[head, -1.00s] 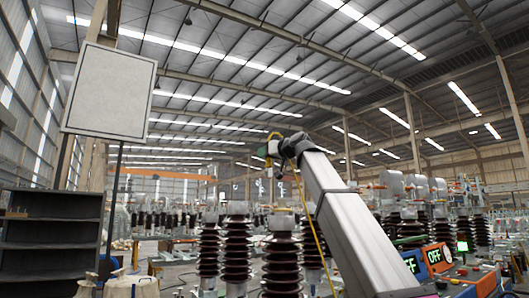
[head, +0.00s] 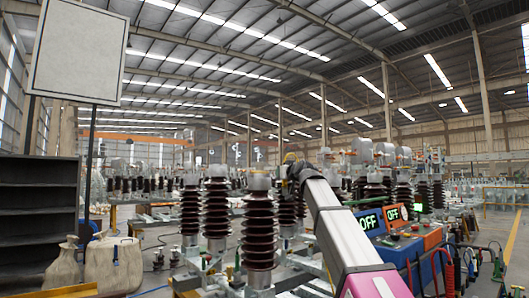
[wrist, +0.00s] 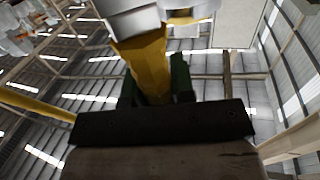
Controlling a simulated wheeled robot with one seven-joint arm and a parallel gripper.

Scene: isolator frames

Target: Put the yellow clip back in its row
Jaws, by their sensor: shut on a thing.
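In the wrist view, the yellow clip (wrist: 150,65) sits between the two dark green fingers of my gripper (wrist: 155,82), which is shut on it. A grey metal part (wrist: 145,20) lies just beyond the clip's far end; I cannot tell whether they touch. In the head view, my gripper (head: 289,158) is small at the end of my raised arm, beside the insulators, and the clip there is too small to make out. Several coloured clips or leads (head: 450,268) stand in a row at the lower right.
Tall brown ribbed insulators (head: 258,235) crowd the middle in front of my arm. A dark shelf (head: 38,215) and pale sacks (head: 115,262) are at the left.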

